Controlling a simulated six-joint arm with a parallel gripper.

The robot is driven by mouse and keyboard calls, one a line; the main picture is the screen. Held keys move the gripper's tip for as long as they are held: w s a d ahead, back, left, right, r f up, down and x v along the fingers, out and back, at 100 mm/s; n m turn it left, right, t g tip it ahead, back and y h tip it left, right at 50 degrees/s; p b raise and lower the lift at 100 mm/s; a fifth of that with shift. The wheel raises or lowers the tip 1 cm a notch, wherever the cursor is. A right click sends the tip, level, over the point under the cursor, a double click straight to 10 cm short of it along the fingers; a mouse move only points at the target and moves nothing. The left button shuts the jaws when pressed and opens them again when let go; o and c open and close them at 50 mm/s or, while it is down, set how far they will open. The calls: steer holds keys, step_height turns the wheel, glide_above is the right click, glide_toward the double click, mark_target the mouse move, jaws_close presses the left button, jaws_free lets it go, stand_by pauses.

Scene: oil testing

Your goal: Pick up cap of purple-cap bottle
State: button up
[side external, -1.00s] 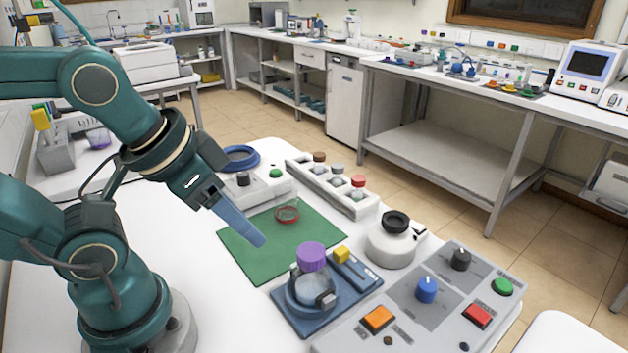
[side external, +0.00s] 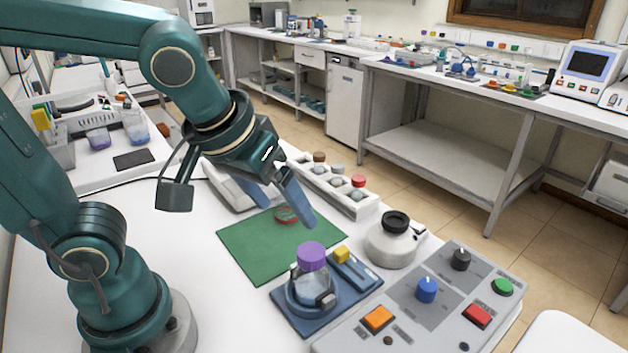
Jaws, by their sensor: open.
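The purple cap (side external: 311,256) sits on top of a clear bottle (side external: 309,285). The bottle stands upright in a round holder on a blue base (side external: 345,300) with a yellow block. My gripper (side external: 285,212) is open and empty, with its blue fingers pointing down. It is above and behind the cap, over the far part of the green mat, and apart from the bottle.
A green mat (side external: 250,250) lies behind the bottle, with a red-rimmed dish (side external: 286,215) on it. A white rack (side external: 355,206) with several capped bottles is behind.

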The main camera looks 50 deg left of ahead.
mark_target(313, 250)
steer(key=d+f, duration=0.1)
steer(key=w+d+f+m, duration=0.1)
steer(key=d, duration=0.1)
steer(key=shift+g, duration=0.4)
steer(key=shift+f, duration=0.25)
steer(key=shift+x, duration=2.3)
jaws_close()
